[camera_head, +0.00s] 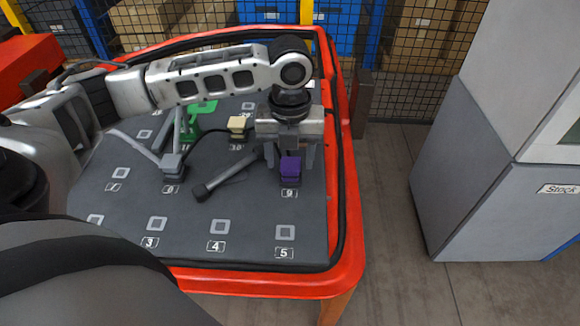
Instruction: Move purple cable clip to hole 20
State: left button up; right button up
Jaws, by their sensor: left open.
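The purple cable clip (290,169) sits on the dark grey board (255,208) just above the label 9. My left gripper (289,160) comes down from above at the clip and is open. Its fingers show on either side of the clip's upper part. I cannot tell whether they touch it. I cannot make out a label 20; my left arm and gripper hide part of the board's far side. My right gripper is not in view.
A beige clip (238,124), a green part (201,122), a grey clip (172,164) and a dark cable end (201,191) are on the board left of the gripper. A raised red rim (344,225) surrounds the board. A grey cabinet (480,150) stands at right. The front squares 3, 4 and 5 are clear.

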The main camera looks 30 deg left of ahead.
aim_at(290, 167)
pick_arm(q)
jog(key=shift+f, duration=1.8)
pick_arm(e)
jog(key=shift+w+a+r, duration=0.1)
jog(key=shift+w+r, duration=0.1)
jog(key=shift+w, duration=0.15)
pick_arm(q)
grip_shut()
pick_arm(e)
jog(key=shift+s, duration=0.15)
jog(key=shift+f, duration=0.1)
pick_arm(q)
jog(key=shift+r+p, duration=0.45)
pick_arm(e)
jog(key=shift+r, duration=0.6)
